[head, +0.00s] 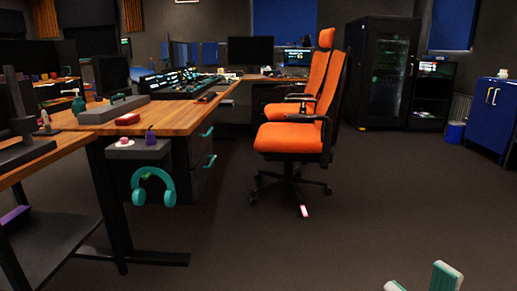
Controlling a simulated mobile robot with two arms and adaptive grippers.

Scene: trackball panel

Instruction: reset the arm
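Two teal and white fingertips of my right gripper (420,281) show at the bottom edge of the head view, right of centre. They stand apart with a gap between them, and I see nothing held in the gap. They are over the bare floor, away from the furniture. The rest of my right arm is below the picture. My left gripper and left arm are not in view. I cannot make out a trackball panel with certainty; a dark console (183,82) with many small lit controls stands on the wooden desk.
An orange chair (290,138) stands right of the wooden desk (185,120). Teal headphones (154,186) hang at the desk's near end. Another table (40,156) is at the left. A black cabinet (381,75) and a blue cabinet (486,117) stand behind. The right-hand floor is clear.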

